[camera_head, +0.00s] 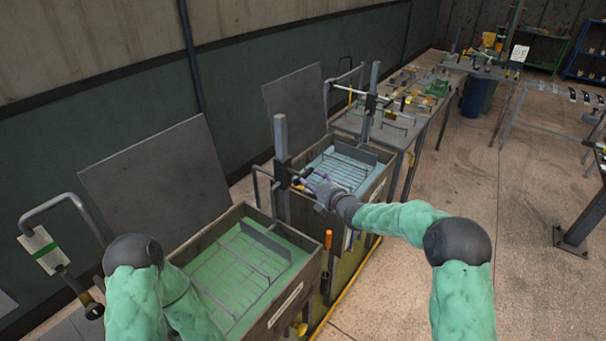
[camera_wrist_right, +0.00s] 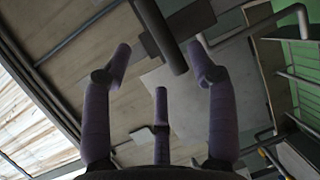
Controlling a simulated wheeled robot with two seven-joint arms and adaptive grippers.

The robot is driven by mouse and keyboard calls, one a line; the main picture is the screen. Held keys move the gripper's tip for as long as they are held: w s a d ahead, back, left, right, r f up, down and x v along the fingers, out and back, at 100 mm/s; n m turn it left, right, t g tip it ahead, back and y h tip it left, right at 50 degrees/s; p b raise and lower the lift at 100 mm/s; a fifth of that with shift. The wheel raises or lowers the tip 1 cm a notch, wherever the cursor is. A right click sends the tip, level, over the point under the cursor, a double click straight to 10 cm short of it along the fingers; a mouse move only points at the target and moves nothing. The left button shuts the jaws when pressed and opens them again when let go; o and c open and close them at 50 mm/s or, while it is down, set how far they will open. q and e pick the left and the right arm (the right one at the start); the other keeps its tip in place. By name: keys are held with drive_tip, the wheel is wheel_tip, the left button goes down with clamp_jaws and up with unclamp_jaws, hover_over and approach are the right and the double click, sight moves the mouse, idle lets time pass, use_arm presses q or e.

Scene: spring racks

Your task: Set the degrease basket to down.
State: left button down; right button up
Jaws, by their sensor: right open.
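Two open tanks with wire baskets stand in a row in the head view. The near tank (camera_head: 313,268) holds green liquid with a wire basket (camera_head: 240,271) low in it; the far tank (camera_head: 385,176) holds blue liquid with a basket (camera_head: 345,170). I cannot read which is the degrease one. A grey post (camera_head: 281,135) between them carries a dark slide block with a short bar. My right gripper (camera_head: 309,186) is open beside this bar. In the right wrist view, a dark bar (camera_wrist_right: 160,35) lies between the spread purple fingers (camera_wrist_right: 160,75), with no grip visible. My left gripper is out of view.
Tilted grey lids (camera_head: 155,180) stand behind the tanks. A second post (camera_head: 370,100) rises by the far tank. An orange-handled tool (camera_head: 328,240) hangs at the near tank's corner. A bent pipe handle (camera_head: 60,203) is at left.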

sight(304, 176)
drive_tip(key=shift+p+x, duration=0.45)
drive_tip(key=shift+x, duration=3.25)
drive_tip(key=shift+s, duration=0.1)
clamp_jaws()
